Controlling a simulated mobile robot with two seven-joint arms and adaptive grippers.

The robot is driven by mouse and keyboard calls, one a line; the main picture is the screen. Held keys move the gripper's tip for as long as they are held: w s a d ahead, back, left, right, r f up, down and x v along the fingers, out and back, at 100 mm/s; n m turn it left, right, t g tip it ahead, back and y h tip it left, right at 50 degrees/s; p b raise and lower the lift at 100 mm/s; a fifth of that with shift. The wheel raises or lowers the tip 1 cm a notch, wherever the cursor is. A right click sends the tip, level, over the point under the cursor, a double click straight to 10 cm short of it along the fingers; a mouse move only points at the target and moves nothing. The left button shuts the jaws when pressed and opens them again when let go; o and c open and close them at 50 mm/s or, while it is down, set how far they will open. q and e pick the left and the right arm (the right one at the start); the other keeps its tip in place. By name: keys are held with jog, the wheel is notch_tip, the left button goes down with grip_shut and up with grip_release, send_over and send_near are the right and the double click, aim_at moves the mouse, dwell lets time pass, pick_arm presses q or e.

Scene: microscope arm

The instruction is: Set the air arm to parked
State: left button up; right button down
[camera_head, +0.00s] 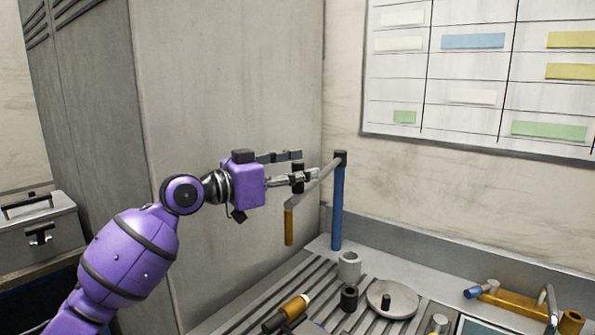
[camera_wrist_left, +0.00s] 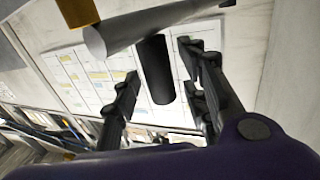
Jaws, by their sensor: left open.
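The air arm has a blue upright post (camera_head: 338,205) with a black cap, a grey bar (camera_head: 322,182) reaching left and toward me from its top, and an orange end piece (camera_head: 289,226) hanging down. A black cylindrical handle (camera_head: 298,186) is on the grey bar. My left gripper (camera_head: 304,167) is open at the handle. In the left wrist view the black handle (camera_wrist_left: 158,70) lies between the two open fingers, with a gap visible on each side. The grey bar (camera_wrist_left: 130,33) and orange piece (camera_wrist_left: 77,11) show beyond it. My right gripper is out of view.
Below is a slatted bench (camera_head: 262,292) with a grey cup (camera_head: 349,266), a black cup (camera_head: 349,298), a round grey plate (camera_head: 400,301) and an orange-handled tool (camera_head: 292,308). A grey cabinet (camera_head: 225,120) stands behind my left arm. A wall chart (camera_head: 480,80) hangs at right.

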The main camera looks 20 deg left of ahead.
pick_arm(q)
grip_shut()
jog(key=shift+a, duration=0.1)
